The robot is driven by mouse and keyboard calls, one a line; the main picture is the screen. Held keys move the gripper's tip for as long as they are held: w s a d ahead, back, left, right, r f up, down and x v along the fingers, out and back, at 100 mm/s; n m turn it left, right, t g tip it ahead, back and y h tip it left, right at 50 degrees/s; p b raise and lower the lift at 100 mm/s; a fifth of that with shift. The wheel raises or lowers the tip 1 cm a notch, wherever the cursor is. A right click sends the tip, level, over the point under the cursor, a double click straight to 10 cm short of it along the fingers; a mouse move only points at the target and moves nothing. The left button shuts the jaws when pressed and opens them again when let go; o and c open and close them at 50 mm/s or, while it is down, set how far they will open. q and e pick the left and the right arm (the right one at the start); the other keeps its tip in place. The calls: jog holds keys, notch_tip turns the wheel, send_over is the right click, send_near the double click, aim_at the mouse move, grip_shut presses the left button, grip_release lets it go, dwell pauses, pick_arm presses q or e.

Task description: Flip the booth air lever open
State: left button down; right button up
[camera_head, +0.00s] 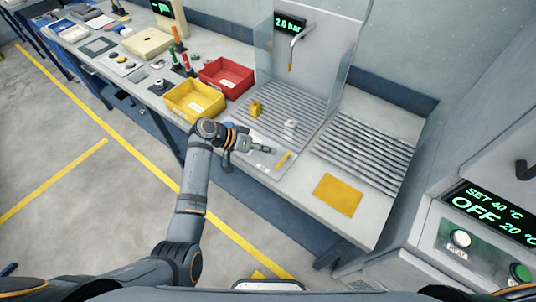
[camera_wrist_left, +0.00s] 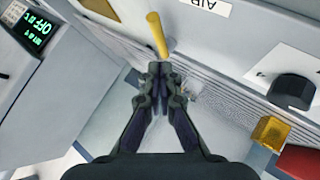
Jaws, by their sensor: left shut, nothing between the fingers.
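The air lever is a short yellow bar (camera_head: 283,160) at the front of the spray booth, lying at a slant in the head view. In the left wrist view the yellow lever (camera_wrist_left: 157,36) stands just beyond my fingertips, close to a white label reading AIR (camera_wrist_left: 207,5). My left gripper (camera_head: 271,149) is shut and empty, just left of the lever in the head view. Its closed fingertips (camera_wrist_left: 160,69) point at the lever's near end in the wrist view. I cannot tell whether they touch it. My right gripper is in neither view.
A red bin (camera_head: 226,76) and yellow bin (camera_head: 193,100) stand left. A black knob (camera_wrist_left: 292,91) is near the lever.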

pick_arm(q)
jog(key=s+b+v, duration=0.2)
jog(key=v, duration=0.8)
jog(key=shift+r+b, duration=0.25)
jog(key=shift+b, duration=0.05)
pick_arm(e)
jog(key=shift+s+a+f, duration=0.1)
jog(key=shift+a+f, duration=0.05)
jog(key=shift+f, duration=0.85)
